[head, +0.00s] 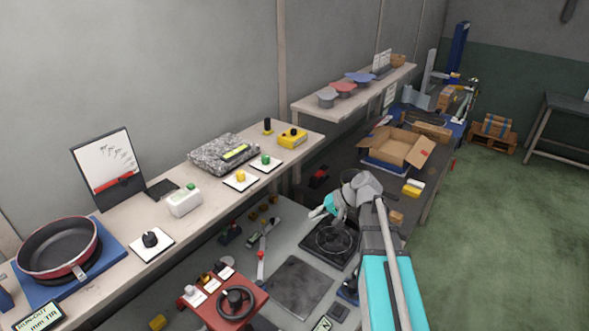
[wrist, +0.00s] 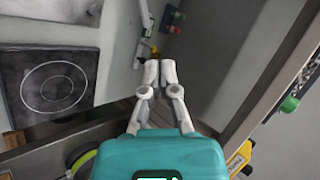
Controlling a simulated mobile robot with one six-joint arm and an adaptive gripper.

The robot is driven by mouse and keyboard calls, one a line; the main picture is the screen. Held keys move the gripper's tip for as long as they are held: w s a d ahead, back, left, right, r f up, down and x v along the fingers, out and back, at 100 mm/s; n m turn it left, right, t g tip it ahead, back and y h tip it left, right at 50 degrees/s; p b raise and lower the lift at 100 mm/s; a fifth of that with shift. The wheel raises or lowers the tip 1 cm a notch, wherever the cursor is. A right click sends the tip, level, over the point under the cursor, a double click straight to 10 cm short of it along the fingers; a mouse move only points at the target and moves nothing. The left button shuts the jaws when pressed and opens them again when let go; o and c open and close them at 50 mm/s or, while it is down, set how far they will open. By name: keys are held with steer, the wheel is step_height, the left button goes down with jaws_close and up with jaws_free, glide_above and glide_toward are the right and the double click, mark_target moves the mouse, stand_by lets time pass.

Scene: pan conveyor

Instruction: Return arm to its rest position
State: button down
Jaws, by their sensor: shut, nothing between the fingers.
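My arm reaches up from the bottom right of the head view, with its teal and grey links over the right end of the work surface. My gripper shows in the wrist view (wrist: 151,88), its two grey fingers together with nothing between them. In the head view, the arm's bent end hangs near the dark square plate (head: 325,250) and partly covers it. A dark plate with pale rings (wrist: 53,88) lies left of the fingers in the wrist view.
A pan (head: 60,247) sits on a blue mat on the left shelf. A red stand with a black handwheel (head: 236,300) is at the front. An open cardboard box (head: 398,146) stands behind my arm. Green floor at the right is mostly clear.

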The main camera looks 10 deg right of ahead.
steer(key=s+f+n+g+h+b, duration=0.2)
steer(key=s+f+h, duration=0.6)
steer(key=s, duration=0.5)
steer(key=shift+s+a+n+g+h, duration=0.2)
steer(key=shift+s+n+g+h, duration=0.1)
steer(key=shift+n+g+h, duration=0.25)
stand_by(0.6)
